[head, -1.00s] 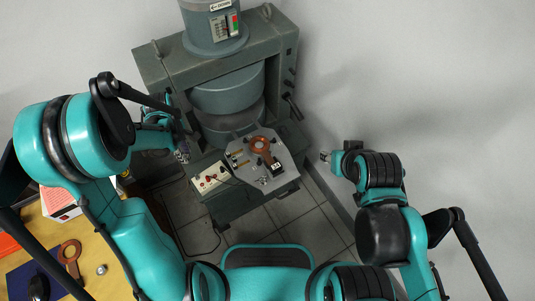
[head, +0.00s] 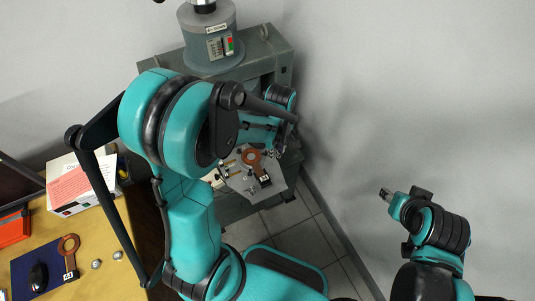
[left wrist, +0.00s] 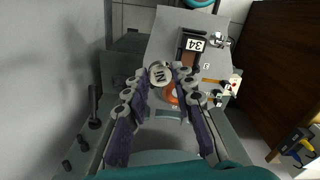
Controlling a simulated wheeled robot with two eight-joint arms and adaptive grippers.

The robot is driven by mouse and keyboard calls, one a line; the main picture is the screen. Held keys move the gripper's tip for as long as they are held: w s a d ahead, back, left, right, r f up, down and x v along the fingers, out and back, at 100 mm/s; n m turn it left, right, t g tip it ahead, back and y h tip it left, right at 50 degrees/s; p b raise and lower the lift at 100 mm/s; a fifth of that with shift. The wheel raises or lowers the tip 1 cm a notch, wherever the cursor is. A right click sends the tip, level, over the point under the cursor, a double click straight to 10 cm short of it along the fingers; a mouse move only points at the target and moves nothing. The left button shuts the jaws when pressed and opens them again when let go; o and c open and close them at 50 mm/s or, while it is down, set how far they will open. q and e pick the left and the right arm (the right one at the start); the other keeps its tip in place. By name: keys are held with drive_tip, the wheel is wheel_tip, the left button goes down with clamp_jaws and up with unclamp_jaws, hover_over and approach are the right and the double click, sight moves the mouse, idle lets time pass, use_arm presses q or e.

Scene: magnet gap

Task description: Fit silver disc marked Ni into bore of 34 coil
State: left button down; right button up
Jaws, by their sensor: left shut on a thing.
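My left gripper (left wrist: 160,82) is shut on the silver disc marked Ni (left wrist: 160,73), which sits between its fingertips with its face toward the wrist camera. The coil labelled 34 (left wrist: 172,93) lies on the grey plate below. Its orange-brown ring is partly covered by the fingers and disc, and its label block (left wrist: 194,44) is clear. The disc appears above the ring, a little to one side; height cannot be judged. In the head view the coil (head: 252,157) shows beside my left gripper (head: 277,143). My right gripper (head: 385,194) is far to the right; its jaws are too small to read.
The grey plate (head: 240,181) carries small metal parts and terminals. The large grey magnet (head: 250,62) stands behind it. On the wooden table (head: 92,285), another coil (head: 69,244) and small silver pieces (head: 96,264) lie at left. A wall bounds the right.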

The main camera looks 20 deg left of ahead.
use_arm(q)
drive_tip(key=shift+w+a+f, duration=0.1)
drive_tip(key=shift+a+f, duration=0.15)
drive_tip(key=b, duration=0.4)
hover_over(251, 157)
wheel_tip(251, 157, down, 6)
drive_tip(key=shift+w+d+f, duration=0.1)
drive_tip(key=shift+f, duration=0.1)
wheel_tip(251, 157, down, 4)
drive_tip(key=shift+f+b, duration=0.1)
drive_tip(key=shift+b, duration=0.55)
drive_tip(key=shift+f, duration=0.15)
drive_tip(key=c, duration=1.3)
unclamp_jaws()
drive_tip(key=shift+o, duration=0.2)
drive_tip(key=shift+r, duration=0.2)
